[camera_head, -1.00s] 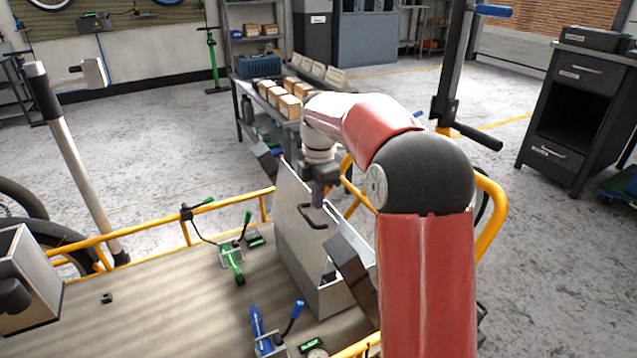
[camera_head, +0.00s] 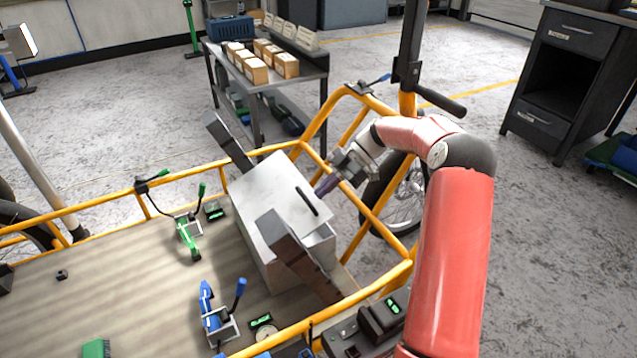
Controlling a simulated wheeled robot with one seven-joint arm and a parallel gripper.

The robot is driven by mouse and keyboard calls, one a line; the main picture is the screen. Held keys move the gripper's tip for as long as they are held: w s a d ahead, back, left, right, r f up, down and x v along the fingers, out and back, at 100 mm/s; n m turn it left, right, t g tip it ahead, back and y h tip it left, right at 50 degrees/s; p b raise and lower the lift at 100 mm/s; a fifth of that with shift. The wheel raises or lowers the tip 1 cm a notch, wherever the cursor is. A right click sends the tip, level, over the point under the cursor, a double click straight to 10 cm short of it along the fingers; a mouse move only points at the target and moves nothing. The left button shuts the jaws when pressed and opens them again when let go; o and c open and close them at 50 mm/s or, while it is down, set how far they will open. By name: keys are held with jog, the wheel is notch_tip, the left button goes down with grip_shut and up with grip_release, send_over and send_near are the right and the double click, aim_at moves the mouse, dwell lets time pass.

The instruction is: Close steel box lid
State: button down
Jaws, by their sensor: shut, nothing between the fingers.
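The steel box (camera_head: 318,246) stands on the wooden cargo deck of a bike, inside the yellow rail. Its pale grey lid (camera_head: 268,192) lies down over the box top. From this angle I cannot tell whether a small gap is left under it. A dark handle (camera_head: 307,201) sits near the lid's right edge. My gripper (camera_head: 325,185) is shut and empty, with purple fingertips just above and right of the handle, close to the lid edge. I cannot tell whether they touch it.
Dark upright plates stand beside the box, one behind (camera_head: 228,142) and one in front (camera_head: 290,247). The yellow rail (camera_head: 372,215) runs close under my arm. Green (camera_head: 188,236) and blue (camera_head: 217,318) clamps stand on the deck to the left.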

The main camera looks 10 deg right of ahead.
notch_tip(320, 180, down, 6)
jog(key=d+y+b, duration=0.1)
jog(key=d+b, duration=0.1)
jog(key=b, duration=0.1)
jog(key=shift+w, duration=0.3)
jog(key=shift+r, duration=0.1)
notch_tip(320, 180, up, 20)
jog(key=p, duration=0.2)
jog(key=s+a+r+m+h, duration=0.2)
jog(key=s+a+m+h, duration=0.25)
jog(key=a, duration=0.35)
jog(key=s+d+f+m+t+h+p, duration=0.1)
jog(key=s+m+t+h, duration=0.2)
jog(key=s+m, duration=0.5)
jog(key=s+d+m+t+h+p, duration=0.1)
jog(key=s+m+t+h, duration=0.3)
jog(key=s, duration=1.7)
jog(key=d+m+t, duration=0.1)
jog(key=m, duration=0.3)
jog(key=shift+d+f, duration=0.15)
jog(key=shift+f, duration=0.2)
